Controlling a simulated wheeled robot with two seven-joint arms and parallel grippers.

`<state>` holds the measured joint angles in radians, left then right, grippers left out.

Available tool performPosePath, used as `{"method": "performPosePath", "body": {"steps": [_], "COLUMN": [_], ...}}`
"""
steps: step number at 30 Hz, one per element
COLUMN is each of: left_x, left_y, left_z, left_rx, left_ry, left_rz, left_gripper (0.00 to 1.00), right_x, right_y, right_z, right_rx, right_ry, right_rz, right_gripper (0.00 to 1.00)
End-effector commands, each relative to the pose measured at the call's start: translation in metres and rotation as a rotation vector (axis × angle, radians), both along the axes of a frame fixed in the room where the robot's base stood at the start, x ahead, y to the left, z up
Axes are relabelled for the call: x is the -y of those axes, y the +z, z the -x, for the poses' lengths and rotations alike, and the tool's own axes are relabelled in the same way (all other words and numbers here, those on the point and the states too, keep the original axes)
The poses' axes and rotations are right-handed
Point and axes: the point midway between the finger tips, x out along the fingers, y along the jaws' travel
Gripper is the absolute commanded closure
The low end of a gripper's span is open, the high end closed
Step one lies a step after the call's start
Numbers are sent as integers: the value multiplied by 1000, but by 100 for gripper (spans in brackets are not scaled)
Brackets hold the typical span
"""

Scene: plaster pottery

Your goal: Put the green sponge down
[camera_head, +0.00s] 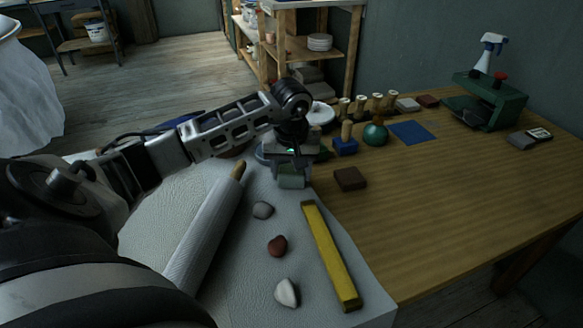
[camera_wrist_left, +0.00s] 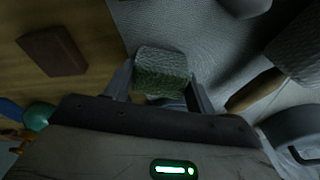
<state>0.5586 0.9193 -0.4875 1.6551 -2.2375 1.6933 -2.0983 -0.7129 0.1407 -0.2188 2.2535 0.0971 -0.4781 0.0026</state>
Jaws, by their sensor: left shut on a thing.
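The green sponge (camera_head: 291,181) is a small pale green block between the fingers of my left gripper (camera_head: 291,172) in the head view. It is also seen in the left wrist view (camera_wrist_left: 162,72), with one finger on each side. My left gripper is shut on it, pointing down over the grey cloth (camera_head: 140,230) near the cloth's edge with the bare wood. Whether the sponge touches the cloth is hard to tell. My right gripper is not in view.
A brown block (camera_head: 349,179) lies on the wood just right of the gripper. A rolling pin (camera_head: 205,235), several stones and a yellow bar (camera_head: 330,255) lie on the cloth. A green ball (camera_head: 375,134) and a blue square (camera_head: 411,132) are behind. The wood at right is clear.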

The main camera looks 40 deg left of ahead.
Motion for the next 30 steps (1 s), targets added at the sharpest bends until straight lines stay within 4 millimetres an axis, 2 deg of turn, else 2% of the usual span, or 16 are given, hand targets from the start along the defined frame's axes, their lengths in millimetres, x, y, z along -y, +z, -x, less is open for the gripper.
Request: {"method": "performPosePath", "body": {"steps": [2, 3, 4, 5, 13, 17, 30], "left_x": [0, 0, 0, 0, 0, 0, 9], "left_y": [-4, -2, -2, -2, -1, 9, 97], "left_z": [0, 0, 0, 0, 0, 0, 10], "left_rx": [1, 1, 0, 0, 0, 3, 4], "left_ry": [0, 0, 0, 0, 0, 0, 1], "left_rz": [-1, -1, 0, 0, 0, -1, -1], "left_gripper": [69, 34, 25, 23, 23, 23, 23], "right_x": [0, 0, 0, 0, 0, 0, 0], "right_y": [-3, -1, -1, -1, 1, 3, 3], "right_z": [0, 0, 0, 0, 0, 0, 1], "right_rx": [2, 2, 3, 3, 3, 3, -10], "right_ry": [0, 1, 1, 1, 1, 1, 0], "right_rz": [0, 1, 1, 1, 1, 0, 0], "right_gripper": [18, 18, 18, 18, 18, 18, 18]}}
